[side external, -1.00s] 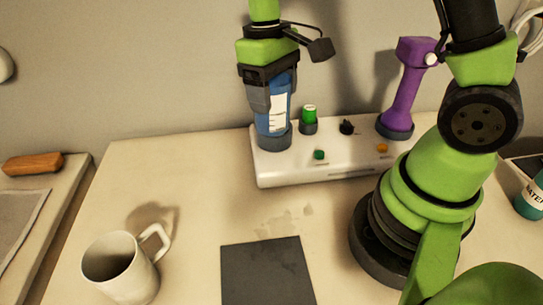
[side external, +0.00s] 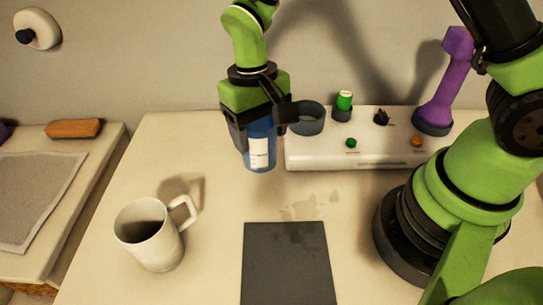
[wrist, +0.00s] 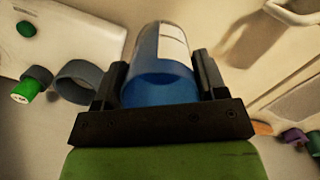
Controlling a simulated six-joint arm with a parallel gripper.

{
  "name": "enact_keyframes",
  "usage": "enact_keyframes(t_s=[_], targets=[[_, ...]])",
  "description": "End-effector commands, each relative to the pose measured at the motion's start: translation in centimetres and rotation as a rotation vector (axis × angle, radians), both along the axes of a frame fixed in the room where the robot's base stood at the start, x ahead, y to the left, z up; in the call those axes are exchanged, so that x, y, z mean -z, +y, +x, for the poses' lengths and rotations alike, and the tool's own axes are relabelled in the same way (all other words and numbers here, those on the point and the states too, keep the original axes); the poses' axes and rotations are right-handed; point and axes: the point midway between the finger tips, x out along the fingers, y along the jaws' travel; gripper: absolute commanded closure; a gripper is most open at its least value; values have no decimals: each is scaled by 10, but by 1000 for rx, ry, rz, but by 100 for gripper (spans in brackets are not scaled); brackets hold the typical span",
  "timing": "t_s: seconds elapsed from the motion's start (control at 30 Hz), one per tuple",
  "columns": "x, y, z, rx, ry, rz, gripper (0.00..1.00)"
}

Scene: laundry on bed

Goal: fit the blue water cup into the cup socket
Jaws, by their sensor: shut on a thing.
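The blue water cup (side external: 260,152), with a white label, is held upright between the fingers of my gripper (side external: 259,132), which is shut on it. The cup hangs just left of the white base unit (side external: 335,155), apart from the cup socket. The cup socket (side external: 307,118) is a dark grey ring at the unit's left end and looks empty. In the wrist view, the cup (wrist: 160,75) fills the space between the fingers, and the socket (wrist: 78,82) lies to their left.
The unit also holds a green-topped cylinder (side external: 344,102), a black knob (side external: 381,117) and a purple handled tool (side external: 446,85). A white mug (side external: 150,237) and a dark mat (side external: 288,265) lie in front. The table between them is clear.

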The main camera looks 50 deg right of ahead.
Motion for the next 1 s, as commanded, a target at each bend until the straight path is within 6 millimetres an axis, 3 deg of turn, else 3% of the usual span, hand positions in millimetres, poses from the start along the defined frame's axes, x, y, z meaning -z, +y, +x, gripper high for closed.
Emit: enact_keyframes(t_s=[0.43, 0.9, 0.93, 1.0], targets=[[57, -1, 0, -1, 2, 0, 63], [66, 0, 0, -1, -1, 0, 63], [65, 0, 0, -1, -1, 0, 28], [65, 0, 0, -1, -1, 0, 12]])
